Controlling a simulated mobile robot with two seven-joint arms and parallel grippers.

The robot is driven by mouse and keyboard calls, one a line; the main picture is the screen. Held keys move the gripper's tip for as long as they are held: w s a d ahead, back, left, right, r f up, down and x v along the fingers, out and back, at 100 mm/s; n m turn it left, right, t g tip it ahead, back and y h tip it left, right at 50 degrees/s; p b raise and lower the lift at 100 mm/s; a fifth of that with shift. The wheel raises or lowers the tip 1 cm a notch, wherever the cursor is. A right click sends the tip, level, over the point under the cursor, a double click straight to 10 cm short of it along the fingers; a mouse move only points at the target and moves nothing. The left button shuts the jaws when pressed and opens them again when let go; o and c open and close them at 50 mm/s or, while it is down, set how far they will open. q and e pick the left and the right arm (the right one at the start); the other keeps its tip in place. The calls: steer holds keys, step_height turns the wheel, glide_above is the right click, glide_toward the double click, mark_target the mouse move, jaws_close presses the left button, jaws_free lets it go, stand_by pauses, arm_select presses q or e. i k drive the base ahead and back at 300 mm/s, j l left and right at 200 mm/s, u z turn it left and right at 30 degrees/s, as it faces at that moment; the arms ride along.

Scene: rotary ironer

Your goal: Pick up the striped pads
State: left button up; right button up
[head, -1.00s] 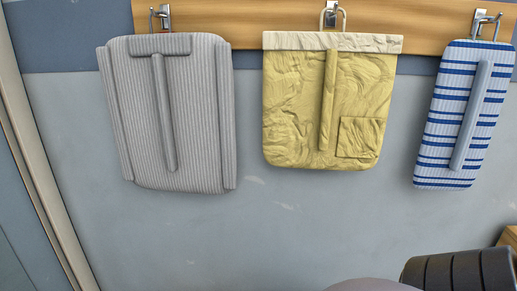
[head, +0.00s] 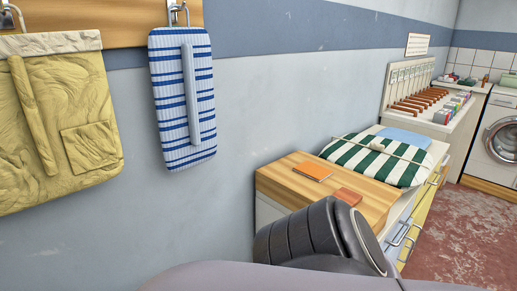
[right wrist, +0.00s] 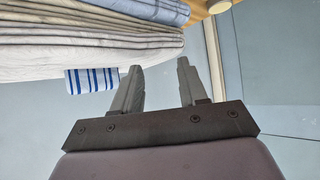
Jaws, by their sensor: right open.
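A blue-and-white striped pad (head: 172,110) hangs from a metal hook on the wall rail in the head view, with a pale strip down its front. A green-and-white striped pad (head: 365,157) lies on the wooden-topped cabinet at the right, with a light cord or handle over it. My right gripper (right wrist: 159,72) is open and empty in the right wrist view. A small blue-and-white striped piece (right wrist: 90,80) shows left of its fingers, apart from them; I cannot tell which item it is. My left gripper is in neither view.
A yellow pad (head: 65,120) hangs left of the striped one. The cabinet top (head: 290,183) bears two small orange-brown items. Folded cloths (right wrist: 90,30) fill the upper left of the right wrist view. Farther back are a counter and a washing machine (head: 500,140). Red floor (head: 455,240) lies clear at right.

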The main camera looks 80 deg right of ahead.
mark_target(402, 166)
steer(key=z, duration=3.4)
steer(key=i+l+z, duration=0.15)
steer(key=l, duration=0.2)
steer(key=i+l+z, duration=0.15)
steer(key=i+l, duration=0.15)
